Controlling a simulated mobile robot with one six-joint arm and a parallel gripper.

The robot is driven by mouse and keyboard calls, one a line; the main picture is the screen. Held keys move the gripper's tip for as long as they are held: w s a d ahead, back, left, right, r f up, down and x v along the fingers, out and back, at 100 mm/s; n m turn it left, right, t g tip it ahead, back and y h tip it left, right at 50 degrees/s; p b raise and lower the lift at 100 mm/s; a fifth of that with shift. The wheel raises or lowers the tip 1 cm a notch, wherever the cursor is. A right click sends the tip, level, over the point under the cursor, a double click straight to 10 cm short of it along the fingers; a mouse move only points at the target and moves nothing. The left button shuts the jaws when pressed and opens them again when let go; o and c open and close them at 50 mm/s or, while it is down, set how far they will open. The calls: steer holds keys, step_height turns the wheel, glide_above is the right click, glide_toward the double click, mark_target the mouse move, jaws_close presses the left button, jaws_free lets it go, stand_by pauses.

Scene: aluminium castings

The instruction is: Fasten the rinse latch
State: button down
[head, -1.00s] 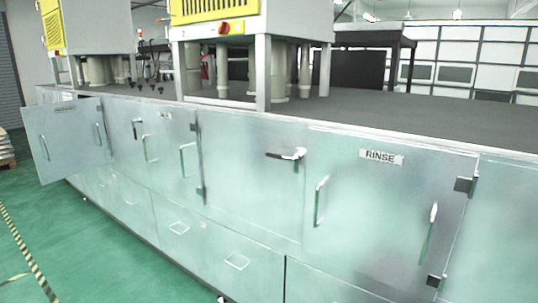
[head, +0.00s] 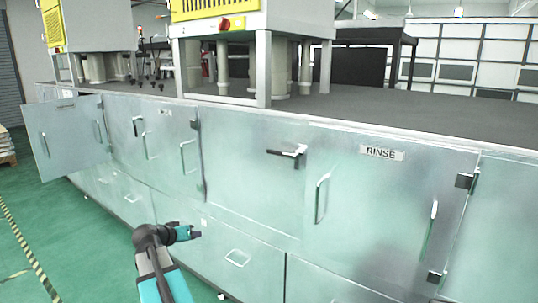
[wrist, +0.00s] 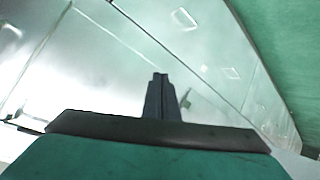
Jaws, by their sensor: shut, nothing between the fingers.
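The cabinet door labelled RINSE (head: 381,210) looks closed in the head view, with hinges along its right edge. The rinse latch (head: 287,153) is a lever with a dark grip, at the upper left of that door. It lies roughly level, its grip pointing left, away from the RINSE sign (head: 381,153). My gripper (head: 199,233) is low in front of the cabinets, left of and below the latch, well apart from it. In the wrist view my gripper (wrist: 160,78) has its fingers together and empty, with pale metal panels beyond. I cannot identify the latch there.
A cabinet door (head: 70,140) at the far left stands open into the aisle. Upright handles (head: 321,198) stick out from the doors. Drawers (head: 237,258) run below. The grey worktop (head: 420,108) carries machines on legs. Green floor (head: 80,230) is clear at left.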

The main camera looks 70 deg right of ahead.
steer(key=s+d+r+m+g+h, duration=0.1)
steer(key=s+d+r, duration=0.3)
steer(key=r, duration=0.7)
steer(key=s+d+r+m+g+h, duration=0.2)
steer(key=s+d+r+m, duration=0.2)
steer(key=s+r, duration=0.4)
steer(key=s+d+r+m+g+h, duration=0.1)
steer(key=s+d+r, duration=0.3)
steer(key=r, duration=0.9)
steer(key=shift+s+r+m+h, duration=0.3)
steer(key=shift+s+m+h, duration=0.4)
steer(key=shift+s, duration=0.25)
steer(key=shift+d, duration=0.2)
steer(key=s+d+f+p, duration=0.2)
steer(key=d+f+p, duration=0.2)
steer(key=d, duration=0.6)
steer(key=shift+s+d+f+p, duration=0.15)
steer(key=shift+s+f+p, duration=0.15)
steer(key=shift+p, duration=0.3)
